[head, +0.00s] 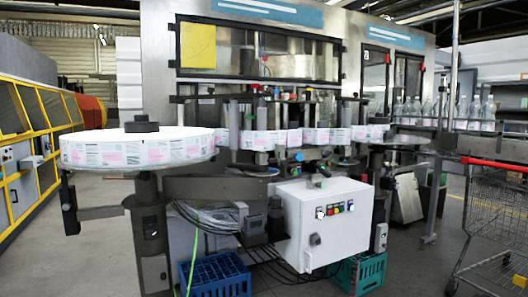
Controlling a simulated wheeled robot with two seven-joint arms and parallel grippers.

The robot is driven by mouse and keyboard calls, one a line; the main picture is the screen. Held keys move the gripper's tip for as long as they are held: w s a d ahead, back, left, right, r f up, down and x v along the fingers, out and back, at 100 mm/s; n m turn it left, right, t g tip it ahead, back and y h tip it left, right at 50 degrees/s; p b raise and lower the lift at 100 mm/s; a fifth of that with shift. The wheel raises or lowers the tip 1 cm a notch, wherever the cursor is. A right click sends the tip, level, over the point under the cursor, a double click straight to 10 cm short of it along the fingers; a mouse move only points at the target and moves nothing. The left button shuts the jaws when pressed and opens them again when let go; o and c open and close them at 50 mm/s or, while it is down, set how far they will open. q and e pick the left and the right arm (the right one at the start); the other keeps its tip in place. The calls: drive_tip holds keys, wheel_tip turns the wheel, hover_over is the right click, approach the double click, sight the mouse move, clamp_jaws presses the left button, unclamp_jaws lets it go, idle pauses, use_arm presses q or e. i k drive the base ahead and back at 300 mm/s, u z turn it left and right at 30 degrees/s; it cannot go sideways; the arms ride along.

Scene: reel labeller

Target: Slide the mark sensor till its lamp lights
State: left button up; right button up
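The labeller stands ahead of me, with a large reel of printed labels (140,148) lying flat on the left. The label web (315,138) runs rightward from it past several rollers and dark fittings. A small dark fitting with a knob (315,178) sits above the white control box (330,225). I cannot tell which fitting is the mark sensor, and no lit sensor lamp can be made out. The box front carries small coloured buttons or lamps (337,209). Neither of my grippers shows in the head view.
A blue crate (215,276) and a green crate (360,273) stand on the floor under the machine. A wire shopping cart (498,215) is at the right. Clear bottles (460,112) line up behind. A yellow-framed guard (30,130) is at the left.

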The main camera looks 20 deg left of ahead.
sight(279, 147)
drive_tip(key=z, duration=0.7)
drive_tip(key=i, duration=1.7)
drive_tip(key=u, duration=0.6)
